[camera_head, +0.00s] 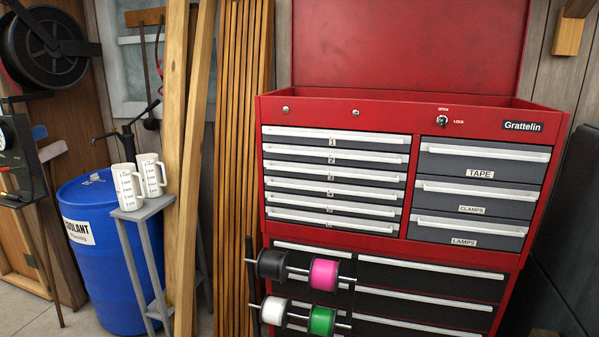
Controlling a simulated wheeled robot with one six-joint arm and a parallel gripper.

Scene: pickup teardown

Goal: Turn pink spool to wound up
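The pink spool (323,274) sits on the upper rod of a small rack, at its right end, beside a black spool (272,264). On the lower rod are a white spool (274,310) and a green spool (321,320). The rack (252,275) stands in front of the lower black drawers of the red tool chest. I cannot tell from this view how far the pink spool is wound. My gripper does not show.
The red tool chest (410,245) has shut drawers with white handles. A grey stand (145,212) holds two white measuring jugs (128,187). A blue coolant barrel (90,280) stands at left. Wooden planks (188,160) lean against the wall between the stand and chest.

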